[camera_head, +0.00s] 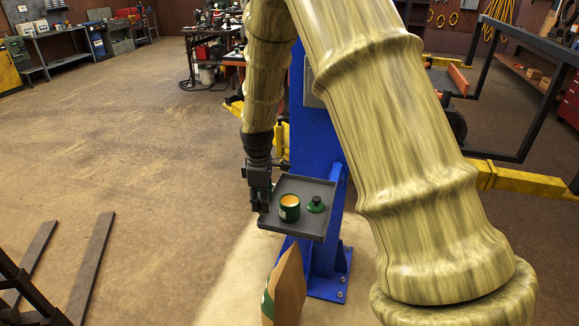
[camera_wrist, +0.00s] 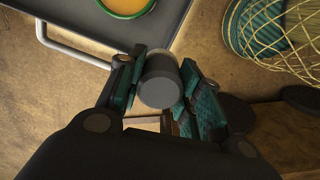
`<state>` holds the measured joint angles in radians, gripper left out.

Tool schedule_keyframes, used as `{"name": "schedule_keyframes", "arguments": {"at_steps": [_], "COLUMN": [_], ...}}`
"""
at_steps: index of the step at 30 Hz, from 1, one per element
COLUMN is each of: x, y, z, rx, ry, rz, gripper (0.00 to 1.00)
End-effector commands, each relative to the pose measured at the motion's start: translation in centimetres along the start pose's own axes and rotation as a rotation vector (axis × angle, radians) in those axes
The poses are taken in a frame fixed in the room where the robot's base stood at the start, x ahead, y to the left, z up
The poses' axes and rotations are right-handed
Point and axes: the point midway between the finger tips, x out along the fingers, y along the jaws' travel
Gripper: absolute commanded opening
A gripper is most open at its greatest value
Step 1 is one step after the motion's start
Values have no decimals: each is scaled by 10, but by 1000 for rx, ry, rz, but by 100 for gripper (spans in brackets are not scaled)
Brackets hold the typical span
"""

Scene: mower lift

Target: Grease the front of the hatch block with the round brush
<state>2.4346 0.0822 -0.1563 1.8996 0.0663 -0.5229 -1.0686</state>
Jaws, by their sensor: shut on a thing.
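My gripper (camera_head: 262,203) hangs at the left edge of a grey tray on the blue lift post. In the wrist view, its teal-padded fingers (camera_wrist: 162,92) are shut on a dark round-ended cylinder (camera_wrist: 159,88), which I take to be the round brush's handle. Its bristles are hidden. On the tray (camera_head: 300,186) stands an open green can (camera_head: 289,209) with orange-yellow grease. The can's rim and grease also show at the top of the wrist view (camera_wrist: 127,5). I cannot make out the hatch block in either view.
A green knobbed lid (camera_head: 316,205) lies on the tray right of the can. A brown paper bag (camera_head: 287,288) stands below it. The blue post (camera_head: 318,130) rises behind the tray, with yellow lift arms (camera_head: 520,180) to the right. The floor at left is mostly open, apart from dark bars (camera_head: 92,268).

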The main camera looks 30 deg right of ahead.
Motion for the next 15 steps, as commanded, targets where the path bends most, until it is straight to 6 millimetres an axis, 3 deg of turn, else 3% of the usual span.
{"name": "schedule_keyframes", "arguments": {"at_steps": [1, 6, 15], "x": [-13, -39, -61], "y": [10, 36, 60], "z": [8, 38, 69], "rx": [-51, -252, -470], "ry": [3, 2, 2], "rz": [0, -3, -10], "gripper": [16, 16, 16]}}
